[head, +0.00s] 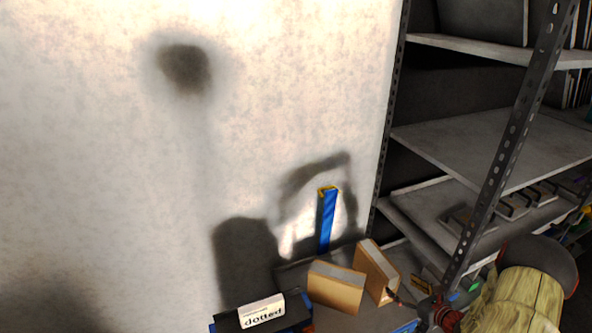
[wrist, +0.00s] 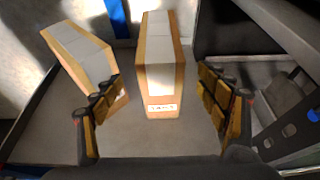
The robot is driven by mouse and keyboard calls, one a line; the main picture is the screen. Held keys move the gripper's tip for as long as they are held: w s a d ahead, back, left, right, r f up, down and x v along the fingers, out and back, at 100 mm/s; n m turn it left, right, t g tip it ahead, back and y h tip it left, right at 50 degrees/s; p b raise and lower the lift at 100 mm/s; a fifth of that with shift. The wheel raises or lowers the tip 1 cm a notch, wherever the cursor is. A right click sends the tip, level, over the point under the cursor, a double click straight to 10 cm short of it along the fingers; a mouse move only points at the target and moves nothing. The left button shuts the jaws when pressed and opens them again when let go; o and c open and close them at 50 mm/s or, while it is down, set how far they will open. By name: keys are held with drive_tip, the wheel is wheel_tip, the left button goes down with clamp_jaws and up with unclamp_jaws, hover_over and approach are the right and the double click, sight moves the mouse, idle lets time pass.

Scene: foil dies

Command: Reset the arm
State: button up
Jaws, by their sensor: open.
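My gripper (wrist: 163,108) is open and empty. Its two padded fingers show at left and right in the wrist view. A tan block with a pale top (wrist: 158,65) stands between and beyond the fingers, with a small label on its near face. A second tan block (wrist: 80,55) stands tilted to the left, partly behind the left finger. In the head view the two blocks (head: 336,286) (head: 375,268) stand at the bottom, close to my arm.
A metal shelf rack (head: 490,150) with several shelves stands at the right. A blue upright post (head: 326,220) stands behind the blocks. A pale wall (head: 110,150) fills the left.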

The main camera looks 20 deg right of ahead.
drive_tip(key=s+a+f+n+g+y, duration=0.2)
drive_tip(key=s+a+n+y, duration=0.15)
drive_tip(key=a, duration=0.45)
drive_tip(key=s+a+r+n+g+y, duration=0.2)
drive_tip(key=s+a+r+n+g, duration=0.15)
drive_tip(key=a+r+n, duration=0.2)
drive_tip(key=s+a+r+n+g+y, duration=0.1)
drive_tip(key=s+a+r+n+g, duration=0.25)
drive_tip(key=a+n, duration=0.3)
drive_tip(key=s+a+r+n+h, duration=0.2)
drive_tip(key=a+r+n, duration=0.3)
drive_tip(key=r, duration=0.4)
drive_tip(key=s+a+r+n+h, duration=0.3)
drive_tip(key=a+r+n, duration=0.3)
drive_tip(key=r+n, duration=0.2)
drive_tip(key=s+a+r+n+t+h, duration=0.1)
drive_tip(key=s+a+r+n, duration=0.3)
drive_tip(key=r, duration=0.6)
drive_tip(key=shift+s+a+r+n+h, duration=0.3)
drive_tip(key=shift+a+n+h, duration=0.45)
drive_tip(key=shift+a+n, duration=0.5)
drive_tip(key=shift+d, duration=0.1)
